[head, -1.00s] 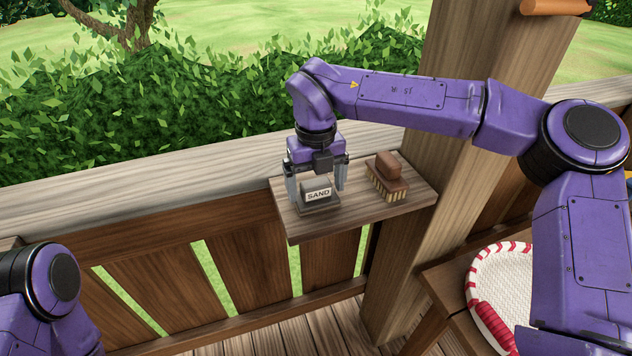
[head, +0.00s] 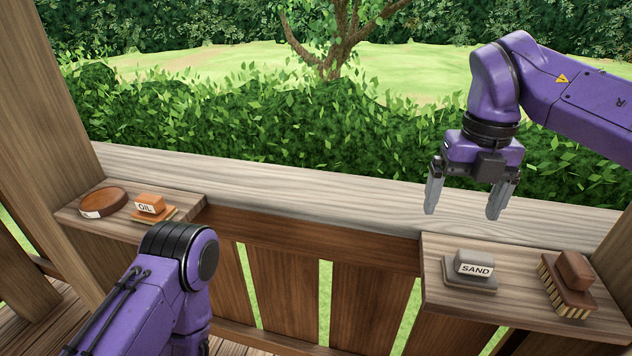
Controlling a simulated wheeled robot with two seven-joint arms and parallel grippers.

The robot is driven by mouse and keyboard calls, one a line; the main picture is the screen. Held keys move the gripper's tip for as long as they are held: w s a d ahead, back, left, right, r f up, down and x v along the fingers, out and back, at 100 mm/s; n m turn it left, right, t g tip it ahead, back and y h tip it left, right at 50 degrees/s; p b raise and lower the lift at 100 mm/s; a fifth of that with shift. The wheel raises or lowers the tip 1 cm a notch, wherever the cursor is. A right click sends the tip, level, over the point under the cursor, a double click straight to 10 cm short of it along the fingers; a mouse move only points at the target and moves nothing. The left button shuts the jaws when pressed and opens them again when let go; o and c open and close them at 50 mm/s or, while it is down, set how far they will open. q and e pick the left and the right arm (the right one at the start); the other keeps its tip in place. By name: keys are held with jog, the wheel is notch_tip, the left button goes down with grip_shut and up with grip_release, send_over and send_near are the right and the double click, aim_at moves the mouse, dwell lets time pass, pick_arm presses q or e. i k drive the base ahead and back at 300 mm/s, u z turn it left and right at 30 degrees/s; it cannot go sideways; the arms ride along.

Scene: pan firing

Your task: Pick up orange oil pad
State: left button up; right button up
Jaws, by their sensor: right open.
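The orange oil pad (head: 150,206), a small block labelled OIL on a thin base, sits on the left wooden shelf (head: 188,203). My left arm is in view in front of that shelf, but its gripper is not visible. My right gripper (head: 464,208) is open and empty. It hangs above and behind the grey block labelled SAND (head: 472,266), apart from it and far to the right of the oil pad.
A round brown disc with a white label (head: 103,203) lies left of the oil pad. A brown scrub brush (head: 570,280) stands beside the SAND block on the right shelf (head: 440,293). A railing (head: 300,196) runs behind both shelves. A post stands at left.

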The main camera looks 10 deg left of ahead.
aim_at(152, 208)
jog(key=u, duration=1.4)
